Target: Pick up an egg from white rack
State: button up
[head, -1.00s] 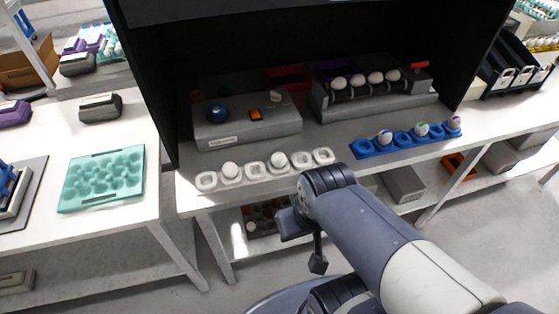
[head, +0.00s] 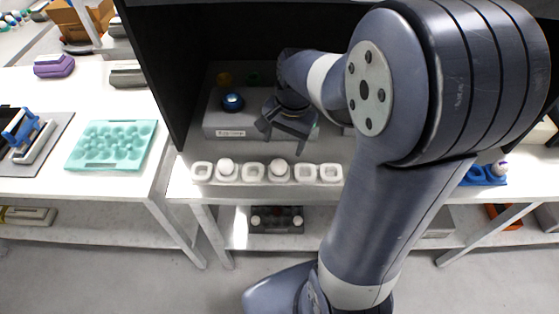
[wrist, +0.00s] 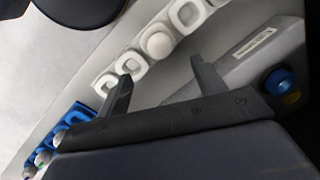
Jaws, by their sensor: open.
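The white rack (head: 253,173) is a row of cups along the front edge of the bench. It holds one white egg (head: 226,167) in the second cup from the left and another white egg (head: 279,168) in the fourth; its other cups look empty. My gripper (head: 284,142) is open and empty above and slightly behind the rack, near the fourth-cup egg. In the wrist view, that egg (wrist: 159,45) shows beyond the gap between the spread fingers (wrist: 162,68), apart from both. The two end cups of the white rack (wrist: 106,83) appear empty there.
A grey box with a blue knob (head: 232,102) stands behind the rack. A blue rack (head: 480,176) with eggs is to the right, partly hidden by my arm; it also shows in the wrist view (wrist: 76,114). A teal tray (head: 112,146) lies on the left table. Dark panels enclose the bench.

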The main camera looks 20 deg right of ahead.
aim_at(280, 162)
jog(key=f, duration=0.6)
jog(key=w+f, duration=0.1)
jog(key=f, duration=0.3)
jog(key=shift+a+p, duration=0.35)
jog(key=shift+a, duration=0.05)
jog(key=shift+c, duration=0.2)
jog(key=c, duration=0.7)
